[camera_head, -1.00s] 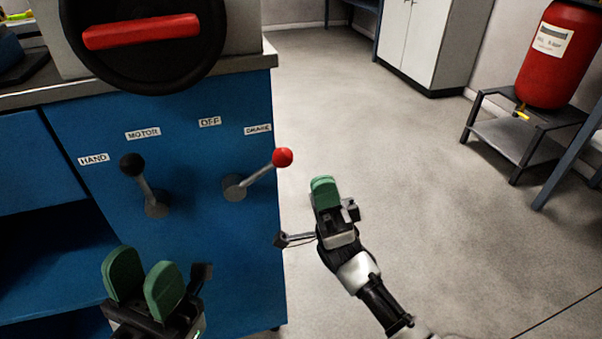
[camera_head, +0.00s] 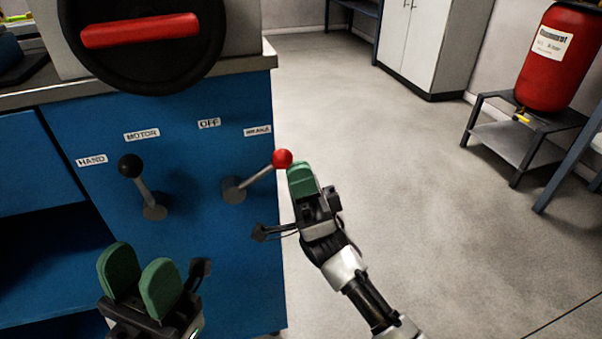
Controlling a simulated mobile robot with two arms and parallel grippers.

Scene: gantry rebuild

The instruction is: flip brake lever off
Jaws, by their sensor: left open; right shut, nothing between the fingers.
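The brake lever (camera_head: 259,177) is a grey rod with a red ball knob (camera_head: 282,159), on the blue cabinet front. It leans up and right toward the BRAKE label (camera_head: 257,131); the OFF label (camera_head: 209,123) is up and left of it. My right gripper (camera_head: 301,178) is shut and empty, its green fingertips just right of and below the red knob. I cannot tell whether they touch it. My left gripper (camera_head: 139,280) is open and empty, low in front of the cabinet, below the other lever.
A lever with a black knob (camera_head: 131,166) leans toward the HAND and MOTOR labels, left of the brake lever. A black wheel with a red bar (camera_head: 140,31) is above. A red tank (camera_head: 551,58) stands on a stand at right.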

